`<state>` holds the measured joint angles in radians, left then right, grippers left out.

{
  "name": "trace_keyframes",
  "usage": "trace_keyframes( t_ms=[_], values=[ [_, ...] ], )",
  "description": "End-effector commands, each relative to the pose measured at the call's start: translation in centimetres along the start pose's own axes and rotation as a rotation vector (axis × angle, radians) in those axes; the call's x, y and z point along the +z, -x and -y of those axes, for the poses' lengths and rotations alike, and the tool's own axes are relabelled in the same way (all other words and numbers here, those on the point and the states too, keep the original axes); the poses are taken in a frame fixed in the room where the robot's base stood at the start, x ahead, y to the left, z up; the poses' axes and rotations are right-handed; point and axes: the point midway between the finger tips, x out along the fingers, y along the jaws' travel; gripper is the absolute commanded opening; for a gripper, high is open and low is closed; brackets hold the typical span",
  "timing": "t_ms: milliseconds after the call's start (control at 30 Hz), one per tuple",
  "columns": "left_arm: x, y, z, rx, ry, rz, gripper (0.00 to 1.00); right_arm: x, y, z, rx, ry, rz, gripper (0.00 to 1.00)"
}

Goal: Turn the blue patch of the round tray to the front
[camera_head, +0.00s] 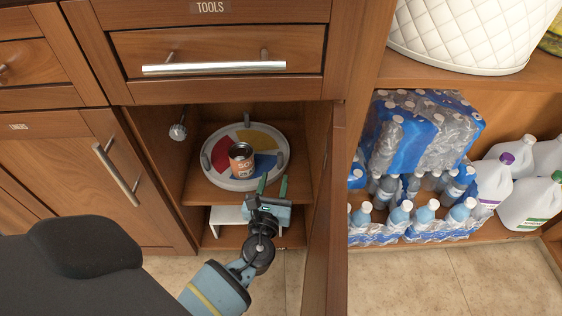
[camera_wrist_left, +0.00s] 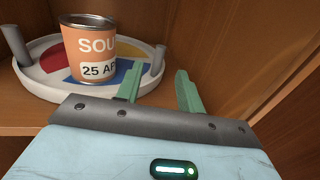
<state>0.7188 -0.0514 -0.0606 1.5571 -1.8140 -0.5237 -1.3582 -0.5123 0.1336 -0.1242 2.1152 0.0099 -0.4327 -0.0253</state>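The round tray (camera_head: 226,183) is pale grey-white and sits on the cabinet's upper shelf. It has red, yellow and blue patches and several grey upright pegs at its rim. The blue patch (camera_head: 263,164) is at the tray's right side, partly hidden by an orange soup can (camera_head: 241,161) standing on the tray. The wrist view also shows the tray (camera_wrist_left: 45,88), the can (camera_wrist_left: 88,52) and the blue patch (camera_wrist_left: 121,72). My left gripper (camera_head: 273,186) is open, its green fingers apart and empty, at the tray's front right. My right gripper is not in view.
An open cabinet door (camera_head: 326,220) stands close to the right of my left gripper. A white stand (camera_head: 226,219) is on the lower shelf. The cabinet's left wall bounds the tray. Water bottle packs (camera_head: 410,135) and white jugs (camera_head: 528,204) fill the shelf at right.

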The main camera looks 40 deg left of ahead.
Motion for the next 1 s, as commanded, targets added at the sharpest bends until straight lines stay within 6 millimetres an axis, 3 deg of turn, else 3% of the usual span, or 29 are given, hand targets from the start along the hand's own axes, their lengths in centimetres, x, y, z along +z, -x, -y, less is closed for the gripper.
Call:
trace_keyframes(
  t_ms=[300,500,867,1000],
  values=[
    [-0.1,-4.7,0.0,0.0,0.002,0.002,0.38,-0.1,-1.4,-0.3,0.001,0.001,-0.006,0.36],
    [-0.1,-6.7,0.0,0.0,0.002,0.0,0.38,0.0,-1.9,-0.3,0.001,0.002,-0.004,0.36],
    [0.0,-7.2,0.0,-0.001,0.002,0.0,0.38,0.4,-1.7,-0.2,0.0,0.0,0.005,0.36],
    [0.0,-7.2,0.0,-0.001,0.002,0.0,0.22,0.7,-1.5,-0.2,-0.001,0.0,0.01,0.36]
  ],
)
